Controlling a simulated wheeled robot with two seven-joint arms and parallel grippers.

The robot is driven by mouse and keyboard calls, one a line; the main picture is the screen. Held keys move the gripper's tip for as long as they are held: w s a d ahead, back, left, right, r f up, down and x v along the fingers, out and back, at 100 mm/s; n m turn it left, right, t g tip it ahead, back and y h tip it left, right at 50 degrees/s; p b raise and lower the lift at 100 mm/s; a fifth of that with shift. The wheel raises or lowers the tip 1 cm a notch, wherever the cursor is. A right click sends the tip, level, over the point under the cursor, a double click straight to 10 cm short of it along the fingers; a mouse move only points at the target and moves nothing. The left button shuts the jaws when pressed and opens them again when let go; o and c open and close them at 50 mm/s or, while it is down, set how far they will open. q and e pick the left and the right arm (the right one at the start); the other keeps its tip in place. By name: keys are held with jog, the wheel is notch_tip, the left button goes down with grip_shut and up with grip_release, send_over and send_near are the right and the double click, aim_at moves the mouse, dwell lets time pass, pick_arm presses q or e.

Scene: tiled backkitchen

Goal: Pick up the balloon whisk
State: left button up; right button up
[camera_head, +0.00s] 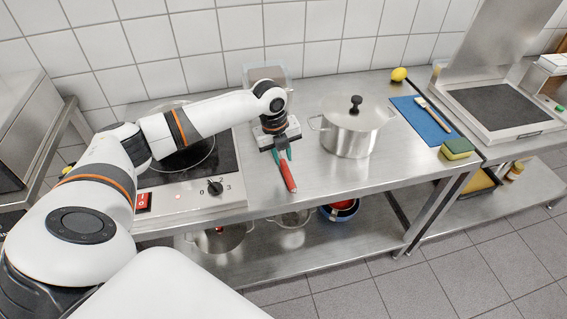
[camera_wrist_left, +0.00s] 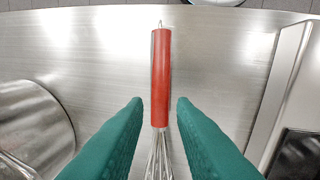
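The balloon whisk (camera_head: 288,176) has a red handle and lies on the steel counter, its handle pointing toward the front edge. In the left wrist view the red handle (camera_wrist_left: 161,75) runs away from me and its metal wires lie nearer, partly cut off by the lower frame edge. My left gripper (camera_head: 281,154) points down over the whisk. Its green fingers (camera_wrist_left: 160,103) are open, one on each side of the whisk, with a gap on both sides. The wire end is hidden under the gripper in the head view. My right gripper is not in view.
A lidded steel pot (camera_head: 349,135) stands right of the whisk, and a hob (camera_head: 190,192) with a pan is to the left. A clear container (camera_head: 262,72) stands behind the gripper. A blue board (camera_head: 423,121) and sponge (camera_head: 457,148) are further right.

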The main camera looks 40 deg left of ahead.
aim_at(286, 170)
pick_arm(q)
jog(key=shift+w+d+f+p, duration=0.1)
jog(key=shift+d+f+p, duration=0.1)
jog(key=shift+f, duration=0.7)
jog(key=shift+w+d+f+p, duration=0.1)
jog(key=shift+f+p, duration=0.1)
jog(key=shift+f, duration=0.75)
jog(key=shift+w+d+f+p, duration=0.1)
jog(key=shift+f+p, duration=0.1)
jog(key=shift+f, duration=0.7)
jog(key=shift+c, duration=0.4)
grip_shut()
notch_tip(286, 170, up, 10)
jog(key=b, duration=0.1)
